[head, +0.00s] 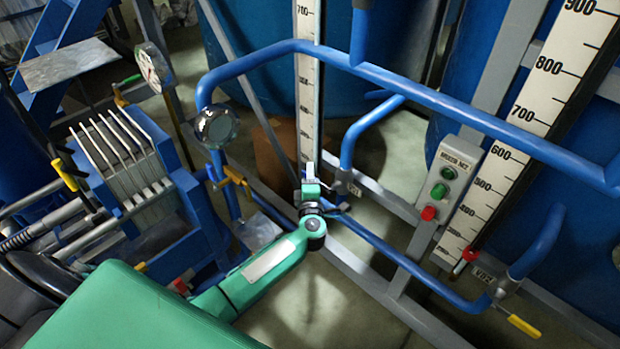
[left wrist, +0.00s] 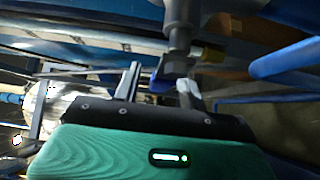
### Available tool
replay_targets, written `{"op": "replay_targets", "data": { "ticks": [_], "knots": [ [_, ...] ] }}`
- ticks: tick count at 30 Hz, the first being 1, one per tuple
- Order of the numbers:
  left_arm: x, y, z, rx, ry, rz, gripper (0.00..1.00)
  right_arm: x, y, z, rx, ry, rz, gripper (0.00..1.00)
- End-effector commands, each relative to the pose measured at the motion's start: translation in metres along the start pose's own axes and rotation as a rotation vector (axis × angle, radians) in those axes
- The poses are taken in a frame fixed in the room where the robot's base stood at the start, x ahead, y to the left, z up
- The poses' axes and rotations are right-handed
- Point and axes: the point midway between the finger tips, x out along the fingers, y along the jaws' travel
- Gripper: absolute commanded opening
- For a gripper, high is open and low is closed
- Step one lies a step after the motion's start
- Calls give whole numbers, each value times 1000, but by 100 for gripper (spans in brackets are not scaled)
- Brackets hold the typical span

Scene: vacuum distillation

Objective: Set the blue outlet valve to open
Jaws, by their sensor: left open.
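My left gripper (head: 318,186) reaches in from the lower left of the head view to a valve on the blue pipework. Its two fingers are apart in the left wrist view (left wrist: 160,88). A small blue handle (left wrist: 157,80), apparently the blue outlet valve's, shows between the fingers, below a dark grey pipe fitting (left wrist: 179,40). In the head view a bit of blue handle (head: 337,208) shows beside the gripper. The gripper hides most of the valve, and I cannot tell whether the fingers touch the handle or how it is turned.
Blue pipes (head: 440,102) cross above and right of my gripper. A control box (head: 447,182) with green and red buttons stands at the right. A gauge (head: 216,127) is at the upper left.

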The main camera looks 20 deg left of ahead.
Motion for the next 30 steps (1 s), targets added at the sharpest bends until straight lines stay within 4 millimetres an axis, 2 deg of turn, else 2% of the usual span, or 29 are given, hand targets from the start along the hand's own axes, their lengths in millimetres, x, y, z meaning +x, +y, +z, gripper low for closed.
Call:
{"op": "replay_targets", "data": {
  "ticks": [7, 12, 14, 23, 30],
  "knots": [
    [0, 0, 0, 0, 0, 0, 42, 0, 0, 2, 0, -5, 0, 36],
    [0, 0, 0, 0, 0, 0, 8, 1, 0, 4, 1, -9, 0, 36],
    [0, 0, 0, 0, 0, 0, 0, 1, 0, 4, 1, -10, 0, 36],
    [0, 0, 0, 12, 0, 11, 0, 1, 0, 5, 1, -11, 0, 36],
    [-1, 6, 0, 87, 1, 82, 0, 0, 0, 5, 1, -12, 0, 36]
  ]
}}
